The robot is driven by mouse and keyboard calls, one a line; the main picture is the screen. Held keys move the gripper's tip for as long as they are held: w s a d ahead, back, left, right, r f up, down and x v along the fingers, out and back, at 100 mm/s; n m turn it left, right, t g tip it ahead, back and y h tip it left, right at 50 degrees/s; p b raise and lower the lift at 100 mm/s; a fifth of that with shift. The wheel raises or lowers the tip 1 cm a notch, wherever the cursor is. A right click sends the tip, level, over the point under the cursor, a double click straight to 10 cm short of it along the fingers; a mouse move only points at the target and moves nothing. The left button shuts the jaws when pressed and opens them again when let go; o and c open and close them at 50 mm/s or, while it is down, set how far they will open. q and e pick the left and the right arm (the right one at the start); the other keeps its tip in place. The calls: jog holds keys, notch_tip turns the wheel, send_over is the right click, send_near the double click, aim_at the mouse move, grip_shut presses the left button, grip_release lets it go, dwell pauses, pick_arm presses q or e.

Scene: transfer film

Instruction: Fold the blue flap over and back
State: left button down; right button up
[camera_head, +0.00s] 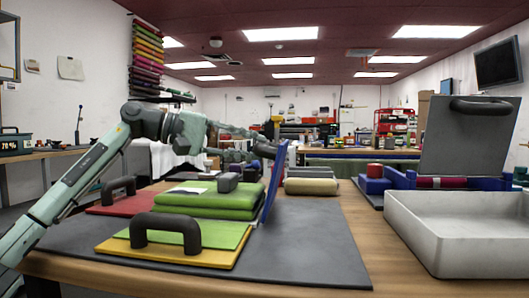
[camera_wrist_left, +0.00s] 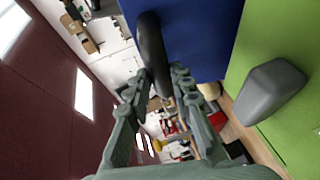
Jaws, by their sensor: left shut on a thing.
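The blue flap (camera_head: 274,184) stands nearly upright on its edge, tilted slightly, at the right side of a green stack (camera_head: 208,200) on the dark grey mat (camera_head: 315,240). My left gripper (camera_head: 258,150) is at the flap's upper part and shut on its dark handle. In the left wrist view the left gripper (camera_wrist_left: 160,84) has its fingers around the lower end of the black handle (camera_wrist_left: 151,45), with the blue flap (camera_wrist_left: 200,38) beside it. The far side of the flap is hidden. My right gripper is not in view.
A white open bin (camera_head: 460,245) stands at right. The mat right of the flap is clear.

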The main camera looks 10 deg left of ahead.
pick_arm(q)
jog(key=shift+a+f, duration=1.05)
jog(key=shift+a, duration=0.05)
jog(key=c, duration=1.3)
grip_release()
jog(key=shift+r, duration=0.25)
jog(key=shift+a, duration=0.15)
jog(key=v, duration=1.1)
jog(key=shift+s+a+r, duration=0.15)
jog(key=shift+s+a, duration=0.05)
jog(key=shift+a, duration=0.1)
